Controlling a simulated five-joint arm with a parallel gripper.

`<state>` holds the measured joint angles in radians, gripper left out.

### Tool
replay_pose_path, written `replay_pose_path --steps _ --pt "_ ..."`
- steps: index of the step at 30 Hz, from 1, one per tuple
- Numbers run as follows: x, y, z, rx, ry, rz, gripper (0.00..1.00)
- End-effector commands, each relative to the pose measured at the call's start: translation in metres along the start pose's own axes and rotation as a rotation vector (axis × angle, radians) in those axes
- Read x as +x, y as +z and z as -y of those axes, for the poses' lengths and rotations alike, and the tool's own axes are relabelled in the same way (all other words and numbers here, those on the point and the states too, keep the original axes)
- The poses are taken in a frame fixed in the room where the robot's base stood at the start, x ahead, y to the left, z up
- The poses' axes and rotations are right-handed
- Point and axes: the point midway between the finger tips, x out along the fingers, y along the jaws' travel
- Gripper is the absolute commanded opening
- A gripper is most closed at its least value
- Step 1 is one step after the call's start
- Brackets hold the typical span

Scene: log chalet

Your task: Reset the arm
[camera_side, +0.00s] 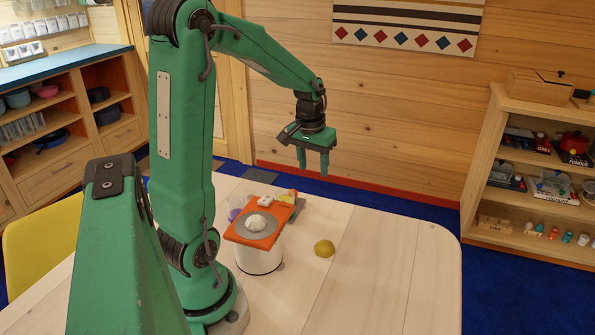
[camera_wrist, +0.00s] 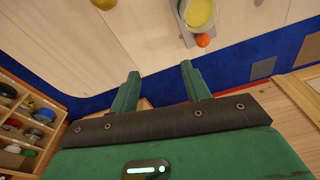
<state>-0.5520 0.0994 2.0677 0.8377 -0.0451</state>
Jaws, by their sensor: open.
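My gripper (camera_side: 314,165) is raised above the table (camera_side: 380,285) with its two green fingers pointing down. The fingers are apart and nothing is between them. In the wrist view my gripper (camera_wrist: 160,70) also shows two separate fingers, with the table edge and blue floor beyond them. No object touches the fingers. My arm stands upright from its base and reaches to the right.
An orange board (camera_side: 250,236) with a grey disc and a white lump rests on a white cylinder. A yellow lump (camera_side: 324,248) lies to its right. The wrist view shows an orange ball (camera_wrist: 203,40). Shelves (camera_side: 545,165) stand right. The table's right part is clear.

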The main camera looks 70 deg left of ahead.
Motion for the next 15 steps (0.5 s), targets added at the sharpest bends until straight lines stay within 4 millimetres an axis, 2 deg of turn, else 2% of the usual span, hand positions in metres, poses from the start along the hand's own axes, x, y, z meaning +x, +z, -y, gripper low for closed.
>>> replay_pose_path --steps 1,6,15 --pt "-0.011 0.006 -0.011 0.032 0.005 -0.021 0.47" --pt "-0.040 0.031 -0.039 0.122 0.023 -0.075 0.47" --pt "-0.079 0.081 -0.078 0.281 0.064 -0.169 0.47"
